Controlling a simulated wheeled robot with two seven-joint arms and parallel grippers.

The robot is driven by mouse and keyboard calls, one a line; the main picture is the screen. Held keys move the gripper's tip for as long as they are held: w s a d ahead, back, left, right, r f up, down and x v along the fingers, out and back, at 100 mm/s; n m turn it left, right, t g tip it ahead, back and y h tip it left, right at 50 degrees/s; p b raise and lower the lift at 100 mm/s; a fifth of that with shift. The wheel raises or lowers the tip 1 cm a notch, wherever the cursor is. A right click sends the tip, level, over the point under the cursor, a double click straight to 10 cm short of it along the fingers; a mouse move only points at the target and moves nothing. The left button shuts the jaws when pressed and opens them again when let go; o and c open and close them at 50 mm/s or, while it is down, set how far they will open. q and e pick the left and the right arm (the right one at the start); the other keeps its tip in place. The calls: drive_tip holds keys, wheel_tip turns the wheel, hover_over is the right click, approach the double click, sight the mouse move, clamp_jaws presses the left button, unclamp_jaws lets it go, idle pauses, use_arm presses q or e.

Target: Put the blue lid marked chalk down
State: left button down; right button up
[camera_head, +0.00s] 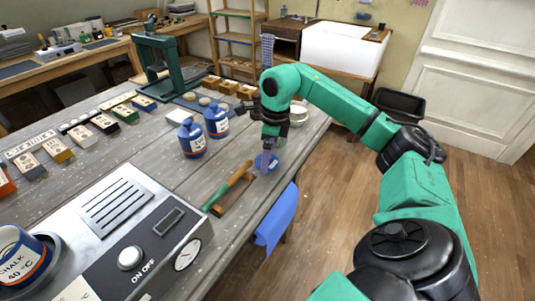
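The blue lid (273,164) is a small round disc near the right edge of the grey wooden table, just beyond a wooden-handled tool. My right gripper (267,157) points down at it, and its narrow fingers appear shut on the lid's middle. Any mark on the lid is too small to read. I cannot tell whether the lid touches the table. A blue pot with a white label reading CHALK 40 °C (17,264) sits in the warmer (118,225) at the lower left. My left gripper is not in view.
Two blue labelled jars (191,139) (216,121) stand left of my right gripper. The tool (230,187) lies between the lid and the warmer. A blue cloth (277,220) hangs over the table edge. A green press (158,68) and rows of small blocks stand farther back.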

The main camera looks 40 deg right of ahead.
sight(273, 162)
drive_tip(key=shift+r, duration=0.5)
wheel_tip(273, 162, up, 11)
drive_tip(key=s+p, duration=0.1)
drive_tip(key=shift+d+p, duration=0.3)
drive_tip(key=shift+d, duration=0.15)
drive_tip(key=shift+r, duration=0.2)
